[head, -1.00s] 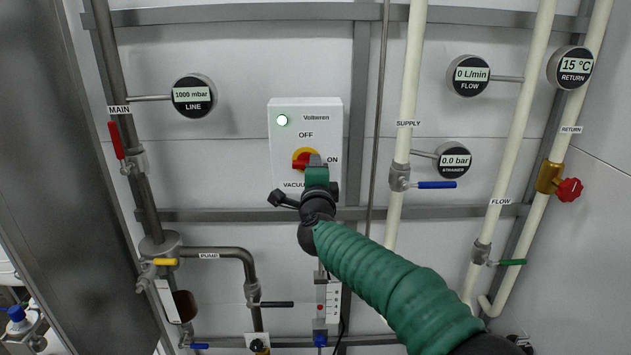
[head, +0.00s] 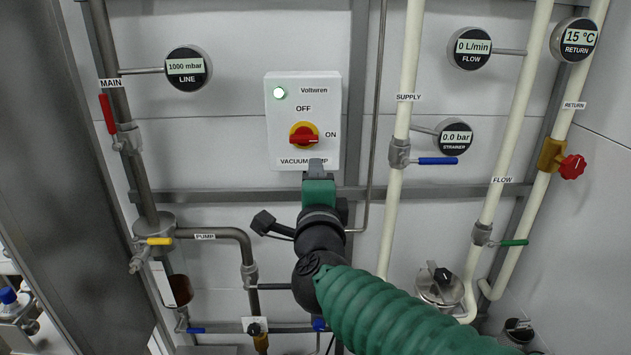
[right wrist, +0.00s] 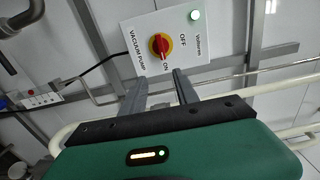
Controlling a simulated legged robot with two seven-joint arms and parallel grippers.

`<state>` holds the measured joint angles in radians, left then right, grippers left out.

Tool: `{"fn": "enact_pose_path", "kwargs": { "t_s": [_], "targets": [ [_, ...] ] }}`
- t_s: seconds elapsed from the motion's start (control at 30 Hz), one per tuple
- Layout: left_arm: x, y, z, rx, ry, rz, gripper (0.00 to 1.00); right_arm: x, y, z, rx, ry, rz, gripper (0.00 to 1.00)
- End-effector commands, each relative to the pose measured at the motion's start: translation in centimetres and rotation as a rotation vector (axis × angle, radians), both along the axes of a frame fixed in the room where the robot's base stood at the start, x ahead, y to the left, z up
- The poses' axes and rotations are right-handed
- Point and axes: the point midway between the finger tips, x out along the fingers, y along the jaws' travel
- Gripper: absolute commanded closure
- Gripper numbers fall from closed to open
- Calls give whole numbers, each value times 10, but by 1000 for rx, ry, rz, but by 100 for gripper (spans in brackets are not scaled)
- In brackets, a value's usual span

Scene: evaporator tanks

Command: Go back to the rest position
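My right gripper (head: 316,166) is just below the white vacuum pump switch box (head: 283,152), its tip overlapping the box's lower label in the head view. In the right wrist view, its two fingers (right wrist: 160,90) stand apart with nothing between them. The red and yellow rotary knob (head: 304,136) is fully visible in the head view, its red handle lying level, towards ON. The knob also shows in the right wrist view (right wrist: 160,45), clear of the fingers. A lamp (head: 279,93) on the box is lit. My left gripper is out of view.
Pipes with valves surround the box: the MAIN pipe with a red lever (head: 108,114) at left, the SUPPLY pipe with a blue lever (head: 438,161) at right, and a red handwheel (head: 572,167) farther right. A round metal fitting (head: 440,288) sits at the lower right.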

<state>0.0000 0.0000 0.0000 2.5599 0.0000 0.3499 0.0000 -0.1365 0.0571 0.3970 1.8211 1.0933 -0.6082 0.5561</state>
Motion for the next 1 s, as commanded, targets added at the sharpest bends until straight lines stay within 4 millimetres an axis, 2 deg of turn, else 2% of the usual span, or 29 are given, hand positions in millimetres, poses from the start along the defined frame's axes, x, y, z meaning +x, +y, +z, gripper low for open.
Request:
{"fn": "enact_pose_path", "kwargs": {
  "t_s": [0.07, 0.17, 0.27, 0.33, 0.4, 0.47, 0.5, 0.57, 0.6, 0.63, 0.7, 0.8, 0.9, 1.0],
  "targets": [
    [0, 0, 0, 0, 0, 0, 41, 0, -1, -3, -12, 4, 3, 64],
    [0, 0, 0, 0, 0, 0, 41, 2, -5, -32, -147, 52, 49, 64],
    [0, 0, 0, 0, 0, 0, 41, -4, -19, -99, -417, 172, 159, 64],
    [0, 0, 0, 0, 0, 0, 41, -20, -36, -158, -620, 291, 260, 64],
    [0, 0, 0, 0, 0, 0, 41, -44, -55, -215, -797, 414, 372, 64],
    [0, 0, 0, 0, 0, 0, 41, -71, -75, -259, -922, 520, 469, 64],
    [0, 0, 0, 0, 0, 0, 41, -92, -88, -287, -997, 590, 536, 64],
    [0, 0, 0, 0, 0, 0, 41, -126, -109, -324, -1094, 695, 643, 64],
    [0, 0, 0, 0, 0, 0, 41, -150, -123, -346, -1148, 762, 714, 64],
    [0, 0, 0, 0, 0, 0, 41, -168, -132, -360, -1184, 809, 767, 64],
    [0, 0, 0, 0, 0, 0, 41, -207, -151, -385, -1245, 902, 879, 64],
    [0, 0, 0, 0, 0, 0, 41, -246, -169, -405, -1297, 988, 995, 64],
    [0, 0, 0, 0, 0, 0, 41, -263, -177, -413, -1316, 1025, 1048, 64],
    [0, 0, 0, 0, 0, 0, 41, -266, -178, -414, -1320, 1031, 1058, 64]
  ]
}}
